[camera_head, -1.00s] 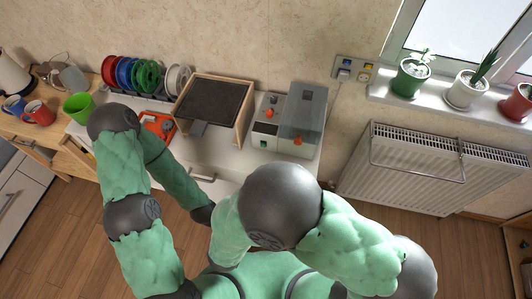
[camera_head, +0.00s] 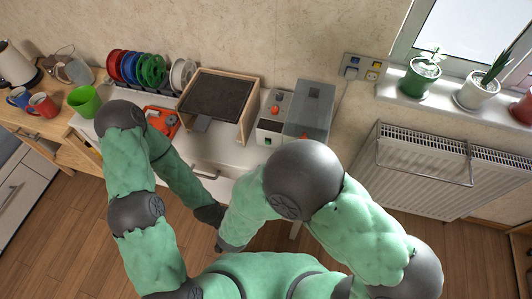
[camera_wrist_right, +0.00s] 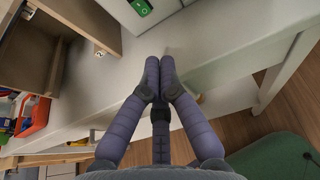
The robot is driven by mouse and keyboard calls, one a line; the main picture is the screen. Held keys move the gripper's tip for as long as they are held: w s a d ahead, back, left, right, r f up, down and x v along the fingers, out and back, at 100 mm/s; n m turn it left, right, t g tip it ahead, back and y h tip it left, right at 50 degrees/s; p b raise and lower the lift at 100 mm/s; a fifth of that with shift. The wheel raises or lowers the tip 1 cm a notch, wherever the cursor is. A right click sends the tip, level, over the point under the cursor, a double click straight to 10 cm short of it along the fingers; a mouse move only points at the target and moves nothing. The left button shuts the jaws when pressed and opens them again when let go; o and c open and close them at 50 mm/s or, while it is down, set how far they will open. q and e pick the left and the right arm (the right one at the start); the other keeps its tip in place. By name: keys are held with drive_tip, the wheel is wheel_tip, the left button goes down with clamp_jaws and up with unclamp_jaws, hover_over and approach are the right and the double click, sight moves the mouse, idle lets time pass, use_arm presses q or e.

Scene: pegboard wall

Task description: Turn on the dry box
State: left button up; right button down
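The dry box (camera_head: 271,130) is a grey-white unit with a smoky clear cover (camera_head: 316,97) and an orange-red knob on its left part. It stands at the right end of the white counter. My right upper arm hides its lower right. In the right wrist view, a green rocker switch (camera_wrist_right: 142,7) sits on its front at the top edge. My right gripper (camera_wrist_right: 159,75) has its dark fingertips together, with nothing between them. It is near the counter's front edge, apart from the switch.
A wooden frame box with a dark top (camera_head: 217,95) stands left of the dry box. Filament spools (camera_head: 152,70), an orange tray (camera_head: 161,121) and a green cup (camera_head: 82,101) are further left. A radiator (camera_head: 420,175) is at the right. Floor is open in front.

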sight(269, 144)
drive_tip(key=b+x, duration=0.1)
drive_tip(key=x, duration=0.3)
drive_tip(key=shift+w+d+f+b, duration=0.1)
drive_tip(key=shift+w+f+b, duration=0.15)
drive_tip(key=shift+b, duration=0.05)
drive_tip(key=w, duration=0.1)
drive_tip(key=w+r+b, duration=0.1)
drive_tip(key=shift+w+d+r, duration=0.2)
drive_tip(key=shift+w+d, duration=0.15)
drive_tip(key=shift+w, duration=0.05)
drive_tip(key=shift+w+d+r, duration=0.1)
drive_tip(key=shift+w+r, duration=0.1)
drive_tip(key=shift+w, duration=0.2)
drive_tip(key=shift+r, duration=0.1)
drive_tip(key=r+g+p, duration=0.1)
drive_tip(key=p, duration=0.2)
drive_tip(key=shift+w+d, duration=0.1)
drive_tip(key=shift+w, duration=0.3)
drive_tip(key=shift+f, duration=0.2)
